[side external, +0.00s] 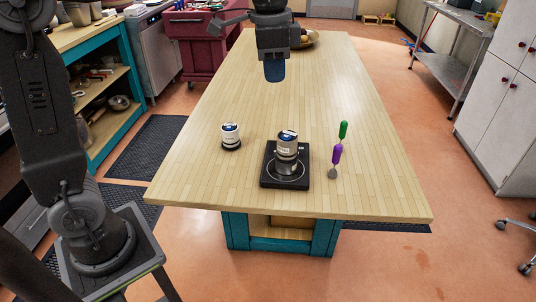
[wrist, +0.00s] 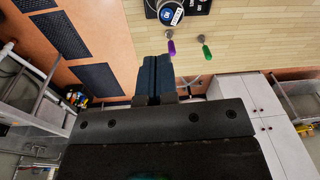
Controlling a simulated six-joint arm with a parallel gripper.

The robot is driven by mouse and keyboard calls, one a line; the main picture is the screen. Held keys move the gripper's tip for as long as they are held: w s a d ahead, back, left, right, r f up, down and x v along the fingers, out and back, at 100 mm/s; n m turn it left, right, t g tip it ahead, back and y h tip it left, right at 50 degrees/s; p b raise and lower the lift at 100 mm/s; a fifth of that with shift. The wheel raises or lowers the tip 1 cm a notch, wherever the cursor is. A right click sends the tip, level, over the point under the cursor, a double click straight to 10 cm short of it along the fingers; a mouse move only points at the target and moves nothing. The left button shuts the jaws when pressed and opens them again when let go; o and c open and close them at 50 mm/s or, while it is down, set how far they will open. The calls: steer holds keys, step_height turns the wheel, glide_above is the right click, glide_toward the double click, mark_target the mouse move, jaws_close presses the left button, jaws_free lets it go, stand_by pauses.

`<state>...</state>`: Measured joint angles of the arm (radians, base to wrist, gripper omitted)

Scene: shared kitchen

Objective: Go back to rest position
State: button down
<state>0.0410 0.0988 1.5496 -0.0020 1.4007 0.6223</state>
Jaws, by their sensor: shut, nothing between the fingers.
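My gripper (side external: 274,70) hangs high over the far half of the wooden table (side external: 230,90) in the side external view, pointing down. It is shut and empty. In the wrist view its dark blue fingers (wrist: 154,80) are pressed together in the middle, well clear of the objects on the table. My arm stands at the left of the side external view.
A black scale (side external: 285,178) bears a labelled container (side external: 287,146). A similar container (side external: 231,135) stands left of it. A green-handled tool (side external: 343,130) and a purple-handled tool (side external: 336,154) are at right. A bowl (side external: 306,39) sits behind my gripper. The table's middle is clear.

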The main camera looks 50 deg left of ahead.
steer(key=s+f+n+t, duration=0.2)
steer(key=s+f+n, duration=0.1)
steer(key=s, duration=0.6)
steer(key=s+a+f+n+t, duration=0.1)
steer(key=s+f+n, duration=0.3)
steer(key=s, duration=0.6)
steer(key=shift+a+f+n+t, duration=0.3)
steer(key=shift+t, duration=0.5)
